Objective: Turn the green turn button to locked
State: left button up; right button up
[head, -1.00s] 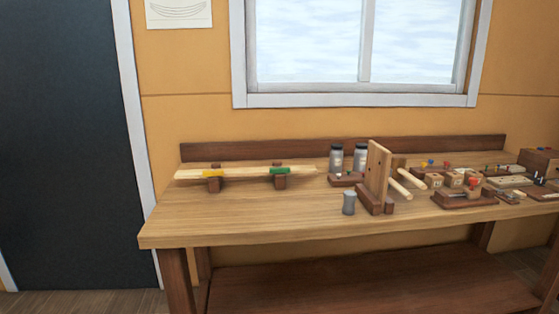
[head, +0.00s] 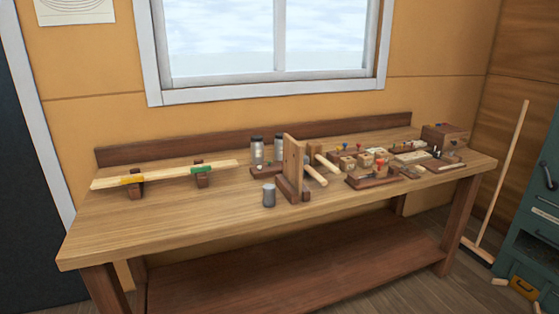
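I cannot make out a green turn button for certain. A green band (head: 201,169) shows on a pale plank (head: 160,173) at the left of the workbench, with a yellow band (head: 132,180) further left on it. A teal-green cabinet (head: 528,248) is partly in view at the right edge, with a dark handle (head: 549,176); its details are too small or cut off to read. Neither of my grippers is in the head view.
The wooden workbench (head: 160,227) stands under the window, its front left clear. It holds jars (head: 257,151), a grey cup (head: 269,195), an upright board (head: 292,167), small blocks and a box (head: 444,138). A broom (head: 505,180) leans right, between bench and cabinet.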

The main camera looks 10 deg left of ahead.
aim_at(200, 169)
jog(key=z, duration=0.35)
jog(key=i, duration=2.3)
jog(key=u, duration=2.85)
